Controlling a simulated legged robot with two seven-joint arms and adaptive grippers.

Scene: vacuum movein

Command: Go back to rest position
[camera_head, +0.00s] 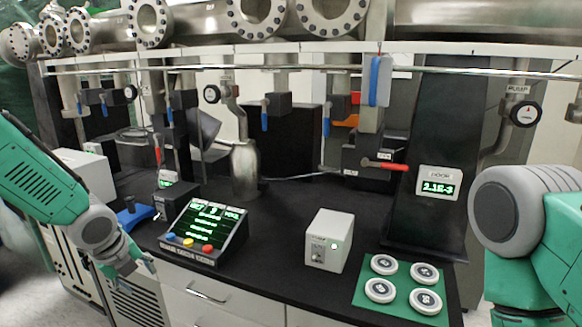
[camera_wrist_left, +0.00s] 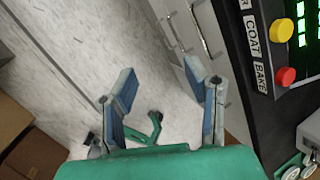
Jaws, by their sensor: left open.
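My left gripper (camera_head: 137,268) is at the lower left in the head view, in front of the bench's front edge and left of the control box. In the left wrist view its two fingers (camera_wrist_left: 165,98) are spread apart with nothing between them, above the pale floor and drawer fronts. My right arm comes in at the right edge of the head view, and its gripper is out of view.
The black bench (camera_head: 275,225) carries a control box (camera_head: 205,228) with coloured buttons, a white box (camera_head: 329,240) and a green mat (camera_head: 355,297) with round white pieces. Valves with red handles (camera_head: 383,165) and a gauge (camera_head: 525,113) stand behind.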

